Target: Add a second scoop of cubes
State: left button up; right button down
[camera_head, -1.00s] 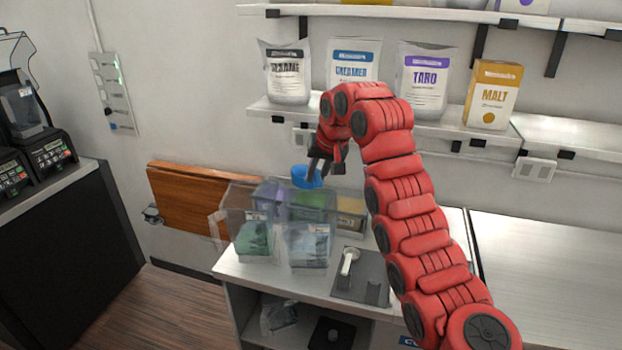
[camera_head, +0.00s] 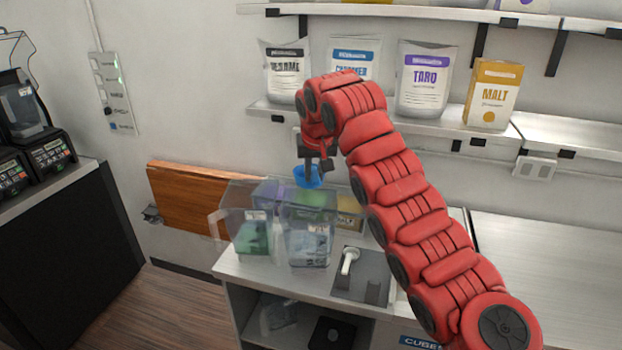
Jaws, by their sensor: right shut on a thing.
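My right gripper (camera_head: 318,174) points down above the clear bins at the back of the counter. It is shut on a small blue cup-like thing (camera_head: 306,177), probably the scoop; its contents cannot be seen. Below it are clear bins with coloured contents: green (camera_head: 252,238) at front left, a pale one (camera_head: 308,240) at front centre, purple (camera_head: 268,192), green (camera_head: 312,198) and yellow (camera_head: 349,218) behind. Which bin holds the cubes is unclear. My left gripper is not in view.
A grey holder (camera_head: 362,275) with a white-handled utensil (camera_head: 349,260) stands right of the bins. Bags and a malt box (camera_head: 493,93) stand on the wall shelf (camera_head: 540,130) behind my right arm. The right counter (camera_head: 550,265) is clear.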

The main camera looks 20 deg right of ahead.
aim_at(316, 179)
jog(key=shift+s+r+b, duration=0.1)
jog(key=shift+s+b, duration=0.3)
jog(key=shift+s+a+r+b, duration=0.15)
jog(key=shift+s+r+b, duration=0.1)
jog(key=shift+s+b, duration=0.1)
jog(key=shift+s+p+v, duration=0.25)
jog(key=shift+p+v, duration=0.8)
jog(key=shift+v, duration=0.15)
jog(key=shift+s+r+p, duration=0.1)
jog(key=shift+s+p, duration=0.5)
jog(key=shift+s, duration=0.05)
jog(key=shift+s+a, duration=0.2)
jog(key=shift+s, duration=0.05)
jog(key=shift+w, duration=0.15)
